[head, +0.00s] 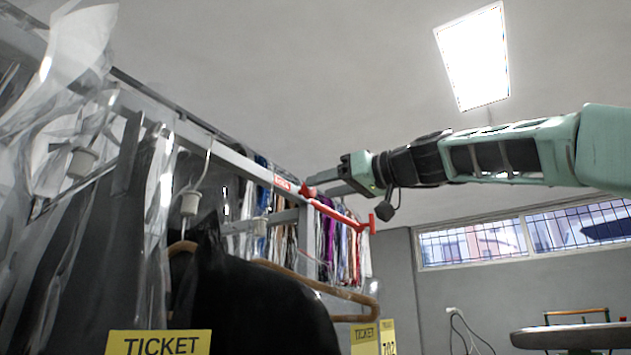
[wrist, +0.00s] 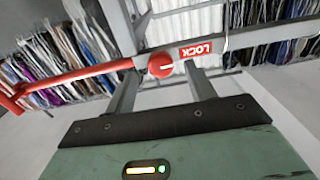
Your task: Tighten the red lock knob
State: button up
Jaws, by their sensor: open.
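The red lock knob (wrist: 161,65) is round, with a pale line across its face, and sits on a grey metal rail. In the head view the knob (head: 307,190) shows small at the rail's end, beside my fingertips. My gripper (wrist: 163,82) is open, with one grey finger on each side of the knob in the wrist view. I cannot tell whether the fingers touch it. In the head view my gripper (head: 322,184) reaches in from the right. A red LOCK label (wrist: 201,47) is on the rail near the knob.
A red bar (wrist: 75,75) with a cross end extends from near the knob; it also shows in the head view (head: 343,215). Bagged dark garments (head: 250,300) on hangers fill the left. Yellow tickets (head: 158,343) hang low. An ironing board (head: 570,336) stands at the right.

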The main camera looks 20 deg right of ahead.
aim_at(312, 190)
jog(key=shift+p+x, duration=0.4)
jog(key=shift+x, duration=1.2)
jog(key=c, duration=1)
jog(key=shift+o, duration=0.2)
